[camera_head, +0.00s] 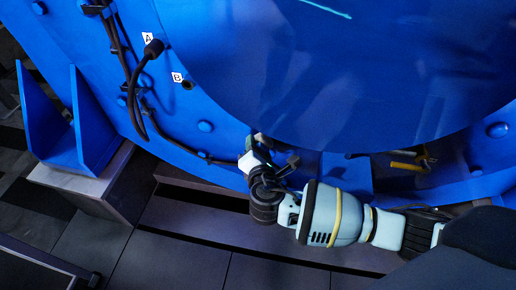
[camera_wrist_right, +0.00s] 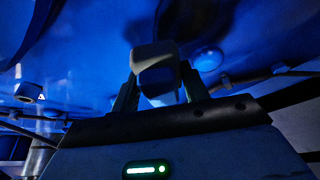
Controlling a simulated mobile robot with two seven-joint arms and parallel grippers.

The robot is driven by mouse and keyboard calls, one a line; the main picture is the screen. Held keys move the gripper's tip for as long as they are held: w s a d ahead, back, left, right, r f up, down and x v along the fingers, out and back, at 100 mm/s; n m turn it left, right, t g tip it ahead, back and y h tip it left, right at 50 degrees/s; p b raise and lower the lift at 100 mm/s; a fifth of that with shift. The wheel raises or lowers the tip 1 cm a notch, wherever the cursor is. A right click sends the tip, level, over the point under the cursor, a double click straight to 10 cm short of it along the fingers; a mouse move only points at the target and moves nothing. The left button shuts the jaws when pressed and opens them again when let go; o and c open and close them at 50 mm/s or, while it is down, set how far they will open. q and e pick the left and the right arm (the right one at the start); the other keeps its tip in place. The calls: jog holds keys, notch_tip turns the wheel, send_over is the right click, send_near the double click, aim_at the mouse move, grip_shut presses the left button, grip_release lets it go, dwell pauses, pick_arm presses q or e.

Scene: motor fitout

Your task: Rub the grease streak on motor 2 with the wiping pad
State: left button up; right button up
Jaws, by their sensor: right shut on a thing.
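My right gripper (camera_head: 262,168) is at the lower rim of the big blue motor (camera_head: 330,75). It is shut on a small white block, which looks like the wiping pad (camera_head: 249,160). In the right wrist view the pad (camera_wrist_right: 157,65) sits between the two fingers, with the blue surface behind it. I cannot tell whether the pad touches the motor. A pale cyan streak (camera_head: 326,9), likely the grease streak, lies on the round blue face near the top edge, well above the gripper. My left gripper is not in view.
A black cable with a plug (camera_head: 153,48) hangs on the motor's left, near labels A (camera_head: 148,37) and B (camera_head: 177,77). A blue bracket (camera_head: 62,130) stands on a grey block (camera_head: 85,182) at left. Yellow-handled items (camera_head: 408,160) lie in an opening at right.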

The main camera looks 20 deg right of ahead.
aim_at(273, 144)
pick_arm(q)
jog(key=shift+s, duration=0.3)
pick_arm(e)
jog(key=shift+w+d, duration=0.1)
jog(key=shift+w, duration=0.05)
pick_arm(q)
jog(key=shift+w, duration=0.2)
pick_arm(e)
jog(key=shift+w+d, duration=0.45)
jog(key=shift+w, duration=0.2)
jog(key=shift+d, duration=0.1)
